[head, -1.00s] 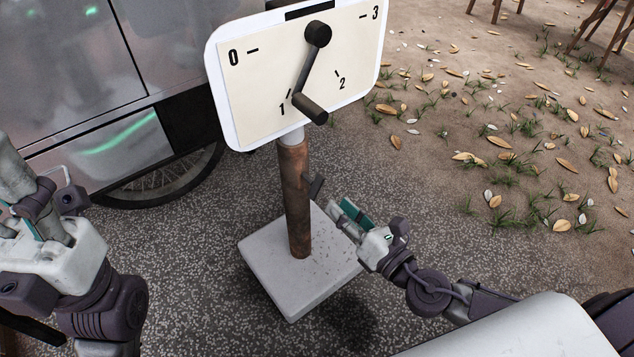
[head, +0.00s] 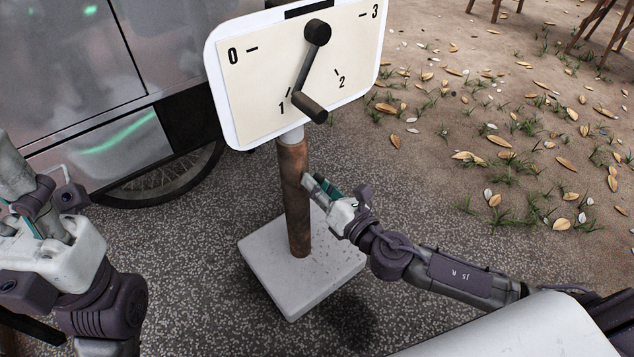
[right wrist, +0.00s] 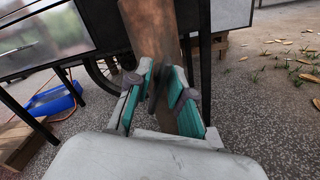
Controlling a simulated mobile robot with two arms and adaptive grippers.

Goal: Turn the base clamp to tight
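The base clamp shows as a small dark lever (right wrist: 154,86) on the brown post (head: 294,205) in the right wrist view. In the head view it is hidden behind my right gripper. My right gripper (head: 318,184) is at the right side of the post, below the dial board. In the right wrist view its teal-padded fingers (right wrist: 160,98) are apart, with the lever between them. I cannot tell whether a pad touches it. My left gripper (head: 40,215) is at the left edge of the head view, away from the post; its fingertips are not clear.
A white dial board (head: 270,85) marked 0 to 3, with a dark crank (head: 307,70), tops the post. The post stands on a pale square base (head: 275,270). A metal cart (head: 75,85) with a wheel is close on the left. Paving lies open around the base.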

